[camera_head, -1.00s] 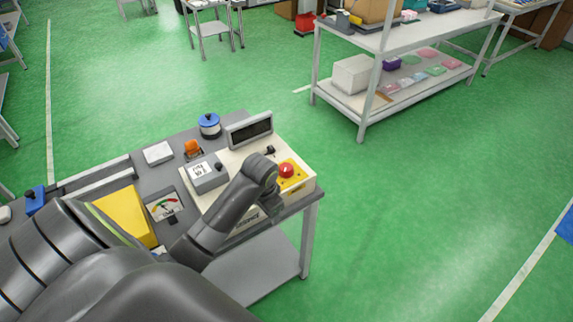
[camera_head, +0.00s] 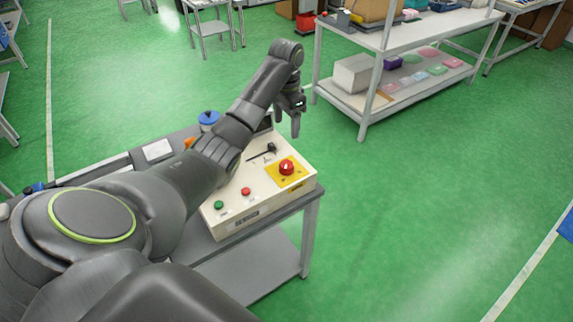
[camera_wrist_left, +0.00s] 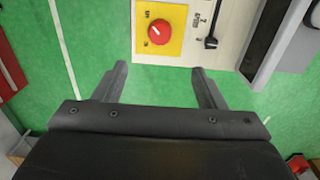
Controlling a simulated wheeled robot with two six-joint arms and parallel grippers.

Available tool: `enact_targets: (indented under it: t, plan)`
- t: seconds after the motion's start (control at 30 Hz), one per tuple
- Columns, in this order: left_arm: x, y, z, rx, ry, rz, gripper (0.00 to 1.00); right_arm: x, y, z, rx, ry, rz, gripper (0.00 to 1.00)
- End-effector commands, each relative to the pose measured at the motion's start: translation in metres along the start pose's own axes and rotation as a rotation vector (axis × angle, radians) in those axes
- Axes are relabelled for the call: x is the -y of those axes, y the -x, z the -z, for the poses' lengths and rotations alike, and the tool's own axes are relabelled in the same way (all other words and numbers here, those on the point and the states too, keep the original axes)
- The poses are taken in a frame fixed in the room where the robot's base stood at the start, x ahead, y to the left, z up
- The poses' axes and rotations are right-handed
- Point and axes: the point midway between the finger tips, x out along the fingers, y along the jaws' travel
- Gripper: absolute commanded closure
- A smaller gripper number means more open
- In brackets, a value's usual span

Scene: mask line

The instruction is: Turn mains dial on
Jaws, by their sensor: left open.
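The mains dial (camera_head: 287,167) is a round red knob on a yellow plate (camera_head: 275,177), at the right end of a cream control box (camera_head: 232,216). In the left wrist view the dial (camera_wrist_left: 159,32) and its plate lie near the top, beyond the fingertips; its small markings are too blurred to read. My left gripper (camera_head: 294,128) hangs at the far side of the box, above and apart from the dial. Its two fingers (camera_wrist_left: 160,68) are spread and empty in the left wrist view. My right gripper is not in view.
A black lever (camera_head: 262,152) stands beside the dial; it shows too in the left wrist view (camera_wrist_left: 211,41). A green button (camera_head: 219,205) and a red button (camera_head: 246,191) are at the box's front. My arm partly hides the bench. Floor right of the bench is clear.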

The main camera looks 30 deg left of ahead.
Motion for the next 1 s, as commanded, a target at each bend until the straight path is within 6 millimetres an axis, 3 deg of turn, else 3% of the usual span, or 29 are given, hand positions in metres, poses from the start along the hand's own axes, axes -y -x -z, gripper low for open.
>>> enact_targets:
  t: [0.03, 0.37, 0.57, 0.63, 0.8, 1.0]
  plan:
    - [0.000, -0.012, 0.000, 0.000, 0.000, 0.000, 0.35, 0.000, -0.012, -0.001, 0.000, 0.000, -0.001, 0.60]
    - [0.000, -0.050, 0.000, -0.001, 0.000, 0.001, 0.35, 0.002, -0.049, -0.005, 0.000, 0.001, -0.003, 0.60]
    - [-0.001, -0.082, 0.000, 0.000, 0.000, 0.000, 0.35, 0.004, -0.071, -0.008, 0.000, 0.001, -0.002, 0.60]
    - [-0.002, -0.091, 0.000, 0.003, 0.001, -0.003, 0.35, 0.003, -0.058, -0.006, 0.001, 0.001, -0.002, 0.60]
    - [-0.001, -0.125, -0.001, 0.003, 0.001, -0.003, 0.35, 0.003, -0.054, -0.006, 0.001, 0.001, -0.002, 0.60]
    - [-0.001, -0.151, 0.000, 0.000, 0.000, 0.000, 0.35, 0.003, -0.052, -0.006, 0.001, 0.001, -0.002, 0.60]
